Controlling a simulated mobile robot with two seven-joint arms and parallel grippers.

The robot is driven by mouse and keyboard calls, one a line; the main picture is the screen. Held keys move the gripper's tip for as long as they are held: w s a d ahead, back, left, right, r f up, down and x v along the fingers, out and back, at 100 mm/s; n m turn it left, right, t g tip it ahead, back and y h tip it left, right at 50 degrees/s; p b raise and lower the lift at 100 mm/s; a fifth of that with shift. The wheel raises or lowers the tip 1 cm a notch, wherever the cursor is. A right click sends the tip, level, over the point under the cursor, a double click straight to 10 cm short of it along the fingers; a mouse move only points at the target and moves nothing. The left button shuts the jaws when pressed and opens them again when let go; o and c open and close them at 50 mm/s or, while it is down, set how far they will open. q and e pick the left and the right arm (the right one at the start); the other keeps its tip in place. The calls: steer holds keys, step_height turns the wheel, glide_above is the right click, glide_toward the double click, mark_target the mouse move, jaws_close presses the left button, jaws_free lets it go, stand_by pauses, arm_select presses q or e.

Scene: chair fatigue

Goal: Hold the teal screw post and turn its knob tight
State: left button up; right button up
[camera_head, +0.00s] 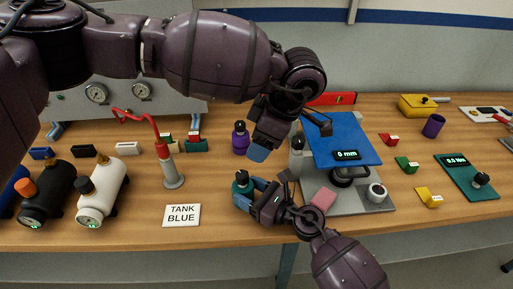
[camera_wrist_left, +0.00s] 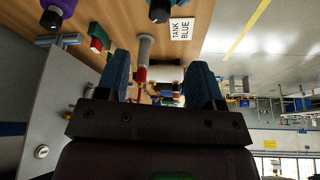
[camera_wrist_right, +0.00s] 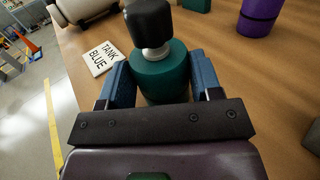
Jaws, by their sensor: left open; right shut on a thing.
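The teal screw post (camera_head: 240,189) stands upright near the table's front edge, with a black knob (camera_head: 241,176) on top. My right gripper (camera_head: 247,195) is shut around its teal body; the right wrist view shows the body (camera_wrist_right: 163,76) between both blue fingers, with the black knob (camera_wrist_right: 150,22) free above them on a pale neck. My left gripper (camera_wrist_left: 160,80) is open and empty, above and to the right of the post in the head view. The knob (camera_wrist_left: 159,11) also shows at the top of the left wrist view, outside the left fingers.
A purple post (camera_head: 240,142) with a dark knob stands behind. Bare wood lies around the card.

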arm_select(q)
steer(key=g+h, duration=0.1)
steer(key=h, duration=0.1)
glide_above(242, 174)
steer(key=a, duration=0.2)
steer(key=m+h, duration=0.1)
steer(key=m, duration=0.1)
arm_select(e)
steer(key=shift+a, duration=0.1)
arm_select(q)
steer(key=f+m, duration=0.1)
steer(key=f, duration=0.2)
steer(key=d+f, duration=0.1)
steer(key=f, duration=0.3)
steer(key=d+f+m+h, duration=0.1)
steer(key=f, duration=0.3)
steer(key=shift+f+m, duration=0.15)
steer(key=shift+m, duration=0.15)
steer(key=c, duration=0.9)
